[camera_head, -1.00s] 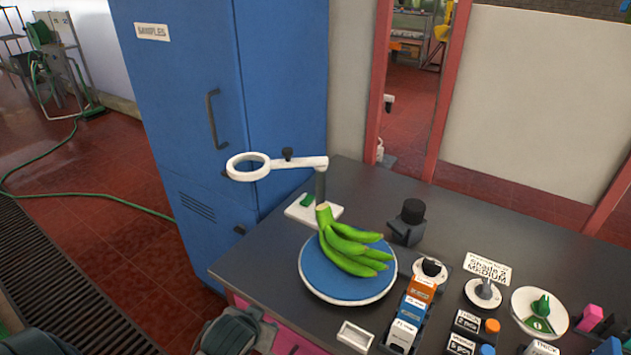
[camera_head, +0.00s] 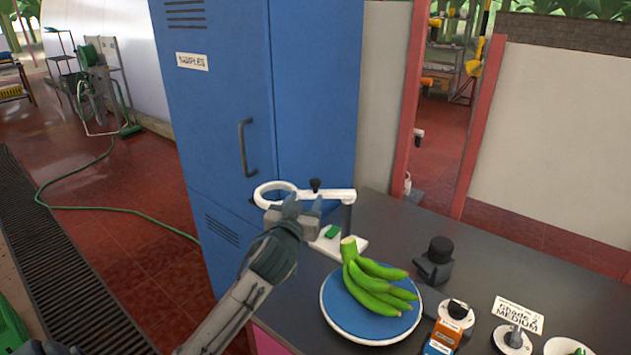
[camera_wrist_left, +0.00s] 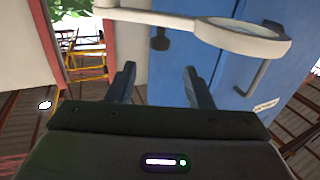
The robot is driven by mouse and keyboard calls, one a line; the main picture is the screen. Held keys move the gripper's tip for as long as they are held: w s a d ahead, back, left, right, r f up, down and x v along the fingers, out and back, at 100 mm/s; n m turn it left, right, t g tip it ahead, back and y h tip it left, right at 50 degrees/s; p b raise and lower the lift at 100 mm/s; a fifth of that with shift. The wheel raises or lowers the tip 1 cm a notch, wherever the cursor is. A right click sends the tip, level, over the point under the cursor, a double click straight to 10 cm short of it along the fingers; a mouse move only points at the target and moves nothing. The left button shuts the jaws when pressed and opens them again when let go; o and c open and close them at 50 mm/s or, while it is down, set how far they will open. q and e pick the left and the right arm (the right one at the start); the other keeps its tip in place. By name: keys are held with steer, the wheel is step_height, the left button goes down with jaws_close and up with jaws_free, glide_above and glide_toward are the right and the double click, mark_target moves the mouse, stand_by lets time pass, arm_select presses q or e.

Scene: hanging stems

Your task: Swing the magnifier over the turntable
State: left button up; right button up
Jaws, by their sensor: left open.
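The white magnifier (camera_head: 330,194) has a ring lens at its left end and an arm on a grey post. Its ring hangs to the left of the turntable, in front of the blue cabinet. The blue turntable (camera_head: 343,312) carries a bunch of green bananas (camera_head: 374,284). My left gripper (camera_head: 304,205) is open, just in front of and slightly below the magnifier's arm, beside the ring. In the left wrist view the open fingers (camera_wrist_left: 158,85) point toward the magnifier (camera_wrist_left: 192,24), which crosses above them, with nothing between them. My right gripper is not in view.
A blue cabinet (camera_head: 225,110) stands behind the magnifier. A black-knobbed device (camera_head: 436,260), orange box (camera_head: 443,337) and a card reading MEDIUM (camera_head: 518,315) stand right of the turntable on the dark table (camera_head: 560,280). The table's back right is clear.

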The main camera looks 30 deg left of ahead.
mark_target(314, 183)
arm_select(q)
steer(key=p+x, duration=0.3)
steer(key=x, duration=0.5)
steer(key=shift+w, duration=0.35)
steer(key=shift+w+a+f, duration=0.15)
steer(key=shift+w+a, duration=0.05)
steer(key=shift+w, duration=0.35)
jaws_close()
